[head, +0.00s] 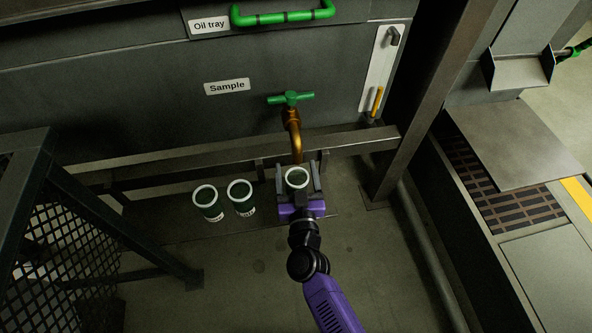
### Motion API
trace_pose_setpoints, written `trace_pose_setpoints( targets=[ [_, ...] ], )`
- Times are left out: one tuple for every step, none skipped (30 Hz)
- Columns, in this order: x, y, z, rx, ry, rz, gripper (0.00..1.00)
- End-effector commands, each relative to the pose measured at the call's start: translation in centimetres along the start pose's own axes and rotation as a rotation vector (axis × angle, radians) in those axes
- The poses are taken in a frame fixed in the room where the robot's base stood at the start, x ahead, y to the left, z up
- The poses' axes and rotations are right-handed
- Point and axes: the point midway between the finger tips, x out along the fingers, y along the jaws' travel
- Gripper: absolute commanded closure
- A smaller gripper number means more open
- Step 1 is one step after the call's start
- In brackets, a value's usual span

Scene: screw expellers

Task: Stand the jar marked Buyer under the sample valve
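A dark green jar with a white rim (297,176) is between the fingers of my gripper (298,180), which appear to press on its sides. Its label is hidden, so I cannot read whether it says Buyer. The brass spout of the sample valve (295,135), with a green handle, ends just above and behind this jar's rim in the head view. I cannot tell whether the jar touches the surface below. Two similar jars, one at the left (208,203) and one nearer (241,197), stand upright left of my gripper; their labels are too small to read.
The Sample sign (227,87) is on the machine wall above a metal beam (190,160). A dark mesh guard (60,240) stands at the left. A steel post (425,100) and a pipe (425,250) are at the right. The floor in front is clear.

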Motion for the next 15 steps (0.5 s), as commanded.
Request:
trace_pose_setpoints(
  targets=[
    [0.0, 0.0, 0.0, 0.0, 0.0, 0.0, 0.29],
    [0.0, 0.0, 0.0, 0.0, 0.0, 0.0, 0.29],
    [0.0, 0.0, 0.0, 0.0, 0.0, 0.0, 0.29],
    [0.0, 0.0, 0.0, 0.0, 0.0, 0.0, 0.29],
    [0.0, 0.0, 0.0, 0.0, 0.0, 0.0, 0.29],
    [0.0, 0.0, -0.1, 0.0, 0.0, 0.0, 0.29],
    [0.0, 0.0, -0.3, 0.0, 0.0, 0.0, 0.29],
    [0.0, 0.0, -0.5, 0.0, 0.0, 0.0, 0.29],
    [-0.4, 0.0, -0.4, -0.001, -0.002, -0.001, 0.29],
    [-0.8, 0.0, -0.4, -0.001, -0.002, 0.0, 0.29],
    [-1.2, 0.0, -0.4, -0.001, -0.003, 0.0, 0.29],
    [-1.8, 0.0, -0.5, -0.002, -0.004, 0.0, 0.29],
    [-2.4, 0.0, -0.5, -0.002, -0.004, -0.001, 0.29],
    [-3.0, 0.0, -0.6, -0.001, -0.004, -0.002, 0.29],
    [-3.8, 0.0, -0.6, -0.002, -0.003, -0.001, 0.29]
  ],
)
